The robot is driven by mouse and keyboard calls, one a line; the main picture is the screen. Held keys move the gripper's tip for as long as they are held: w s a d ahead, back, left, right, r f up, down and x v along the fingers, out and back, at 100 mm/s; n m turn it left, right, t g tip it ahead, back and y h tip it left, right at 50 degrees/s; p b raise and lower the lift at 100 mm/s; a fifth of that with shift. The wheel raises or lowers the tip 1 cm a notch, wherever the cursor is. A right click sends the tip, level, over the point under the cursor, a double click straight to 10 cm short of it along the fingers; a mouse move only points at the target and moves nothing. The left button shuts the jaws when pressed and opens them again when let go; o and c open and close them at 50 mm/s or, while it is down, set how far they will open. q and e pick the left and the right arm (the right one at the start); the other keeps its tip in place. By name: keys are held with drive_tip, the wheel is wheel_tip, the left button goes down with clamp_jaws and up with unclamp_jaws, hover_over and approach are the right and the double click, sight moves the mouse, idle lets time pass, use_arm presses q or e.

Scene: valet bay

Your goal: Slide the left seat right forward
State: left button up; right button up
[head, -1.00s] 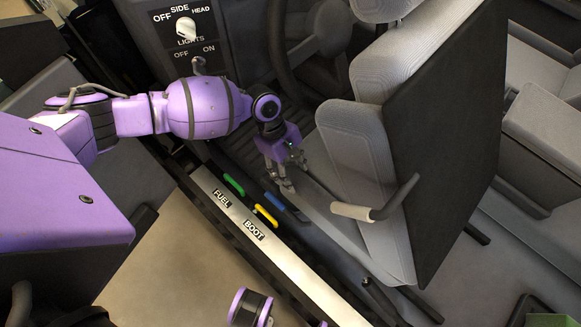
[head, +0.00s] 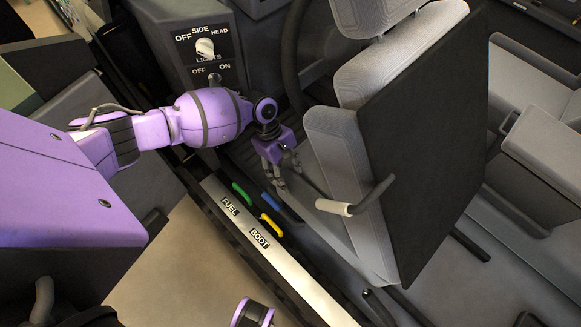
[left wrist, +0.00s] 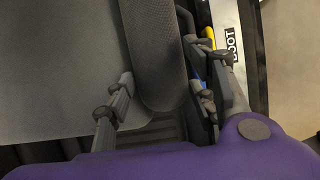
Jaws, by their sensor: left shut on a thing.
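The left seat (head: 341,155), grey with a dark back panel (head: 425,150), stands upright facing the steering wheel. A bent bar with a pale grip (head: 333,207) sticks out from its near side. My left gripper (head: 284,175) is low at the seat's front, on the door side. In the left wrist view its fingers (left wrist: 160,103) stand on either side of the rounded dark grey cushion edge (left wrist: 155,55); the gripper is shut on it. The exact contact is partly hidden in the head view. My right gripper is not in view.
On the door sill (head: 290,275) are green (head: 243,193) and yellow (head: 271,225) levers, with a blue lever (head: 282,207) just inboard, close to my fingers. A lights panel (head: 208,50) is ahead. Dark floor rails (head: 470,245) show behind the seat.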

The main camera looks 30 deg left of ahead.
use_arm(q)
drive_tip(key=o, duration=1.6)
drive_tip(key=shift+w+a, duration=0.2)
drive_tip(key=shift+a, duration=0.25)
drive_tip(key=shift+o, duration=0.6)
drive_tip(key=shift+s+d, duration=0.1)
drive_tip(key=shift+d, duration=0.05)
drive_tip(key=v, duration=0.7)
drive_tip(key=shift+r, duration=0.3)
